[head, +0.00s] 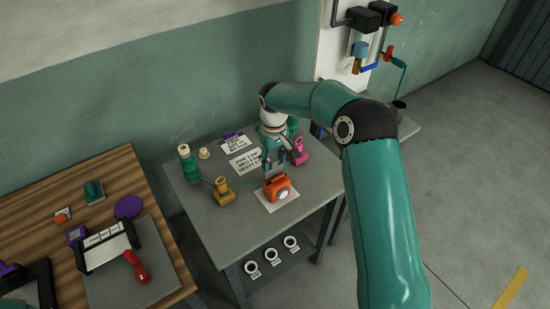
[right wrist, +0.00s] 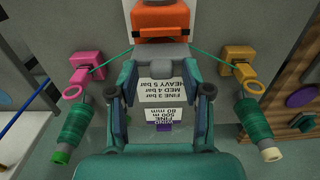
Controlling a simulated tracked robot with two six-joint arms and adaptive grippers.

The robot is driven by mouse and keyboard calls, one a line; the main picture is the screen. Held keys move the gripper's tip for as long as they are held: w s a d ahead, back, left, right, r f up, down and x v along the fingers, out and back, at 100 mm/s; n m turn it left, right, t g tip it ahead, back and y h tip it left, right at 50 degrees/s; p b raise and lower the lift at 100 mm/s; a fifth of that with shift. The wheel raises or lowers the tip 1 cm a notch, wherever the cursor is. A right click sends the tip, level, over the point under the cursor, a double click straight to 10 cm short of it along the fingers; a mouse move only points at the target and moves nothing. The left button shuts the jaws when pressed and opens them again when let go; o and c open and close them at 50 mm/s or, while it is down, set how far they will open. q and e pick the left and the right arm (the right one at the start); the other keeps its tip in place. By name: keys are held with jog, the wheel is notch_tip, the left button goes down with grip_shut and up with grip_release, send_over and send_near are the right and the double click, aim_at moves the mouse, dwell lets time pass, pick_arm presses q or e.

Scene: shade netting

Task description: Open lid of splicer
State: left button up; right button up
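The orange splicer (head: 277,188) sits on a white mat (head: 266,205) on the grey table (head: 230,220). A pale round spot shows on its near side. In the right wrist view the splicer (right wrist: 160,22) is at the top edge, partly cut off, with a grey part on its near side. I cannot tell its lid clearly from its body. My right gripper (head: 273,168) is just behind the splicer in the head view. Its two fingers (right wrist: 160,95) are spread wide with nothing between them, apparently short of the splicer. My left gripper is not in view.
Green thread runs from the splicer to a yellow guide (head: 222,190) and a pink guide (head: 299,152). A green spool (head: 188,165) stands at the left, another (right wrist: 75,125) in the wrist view. Printed cards (head: 245,161) lie behind. A wooden table (head: 105,170) is left.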

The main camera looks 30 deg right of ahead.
aim_at(273, 161)
jog(key=shift+r, duration=0.15)
notch_tip(273, 161, up, 12)
dwell(0.6)
dwell(0.4)
